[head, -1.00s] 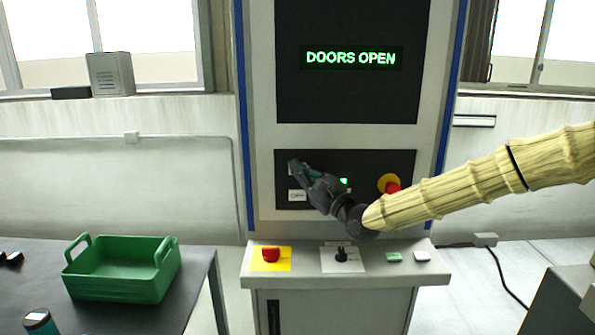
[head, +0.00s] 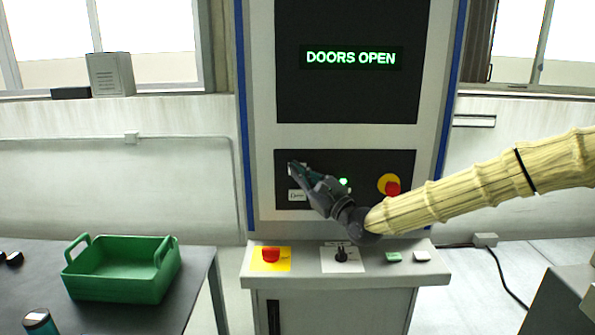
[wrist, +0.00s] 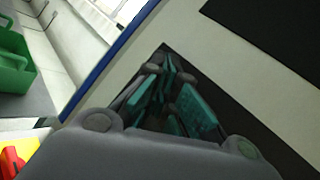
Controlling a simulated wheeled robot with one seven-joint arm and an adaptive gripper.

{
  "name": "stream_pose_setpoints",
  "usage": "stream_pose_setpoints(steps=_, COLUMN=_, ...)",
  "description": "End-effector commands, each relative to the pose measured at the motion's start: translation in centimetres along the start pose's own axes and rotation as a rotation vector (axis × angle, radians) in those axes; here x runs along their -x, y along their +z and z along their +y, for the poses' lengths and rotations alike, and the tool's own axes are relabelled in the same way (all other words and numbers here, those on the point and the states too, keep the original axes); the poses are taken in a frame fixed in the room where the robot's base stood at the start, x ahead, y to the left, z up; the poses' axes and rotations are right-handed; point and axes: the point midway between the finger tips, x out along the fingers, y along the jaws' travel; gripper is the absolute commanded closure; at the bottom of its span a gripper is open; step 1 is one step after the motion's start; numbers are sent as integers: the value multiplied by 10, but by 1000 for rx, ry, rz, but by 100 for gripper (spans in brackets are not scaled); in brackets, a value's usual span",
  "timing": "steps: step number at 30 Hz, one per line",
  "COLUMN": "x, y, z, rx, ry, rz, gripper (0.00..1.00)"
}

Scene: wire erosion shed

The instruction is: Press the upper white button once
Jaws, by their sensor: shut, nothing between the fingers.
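The black control panel (head: 365,162) sits on the machine front below the "DOORS OPEN" screen (head: 350,57). My gripper (head: 294,168) is shut and empty, with its fingertips over the panel's upper left part. In the wrist view, the closed fingers (wrist: 168,65) point at the dark panel. The upper white button is not clearly visible; the gripper covers that area. I cannot tell whether the fingertips touch the panel.
A lit green button (head: 343,182) and a red emergency knob on yellow (head: 391,187) sit right of my gripper. The ledge below carries a red button (head: 271,255), a black selector (head: 341,254) and small green and white buttons. A green crate (head: 120,287) stands on the left table.

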Motion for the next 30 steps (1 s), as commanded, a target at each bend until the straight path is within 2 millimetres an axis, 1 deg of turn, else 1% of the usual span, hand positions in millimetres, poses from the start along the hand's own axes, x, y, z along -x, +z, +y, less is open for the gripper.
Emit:
stream_pose_setpoints(steps=10, x=2, y=2, z=2, rx=0, ry=0, rz=0, gripper=100)
stream_pose_setpoints(steps=25, x=28, y=21, z=21, rx=-1, ry=0, rz=-1, gripper=100)
stream_pose_setpoints(steps=30, x=34, y=25, z=25, rx=0, ry=0, rz=0, gripper=100)
